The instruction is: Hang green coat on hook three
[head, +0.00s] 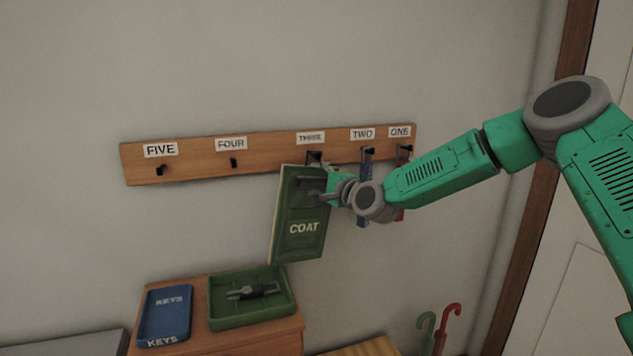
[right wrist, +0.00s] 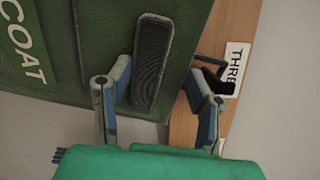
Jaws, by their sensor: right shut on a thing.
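The green coat (head: 290,245), a flat green panel lettered COAT, is upright and slightly tilted below the THREE label (head: 310,138). My right gripper (head: 322,186) is shut on its upper right part. Hook three (head: 314,155) is just above the coat's top edge. In the right wrist view the coat (right wrist: 75,50) fills the upper left, with a dark ribbed strip between my fingers (right wrist: 158,98). The dark hook (right wrist: 213,78) shows close beside the coat's edge there. I cannot tell whether the coat touches the hook. My left gripper is not in view.
The wooden rail (head: 195,168) has empty hooks four (head: 233,162) and five (head: 160,170). Blue and red items hang under TWO and ONE, partly behind my arm. Below are a blue KEYS tray (head: 165,315), a green tray (head: 225,313) holding a dark tool, and umbrellas (head: 445,325).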

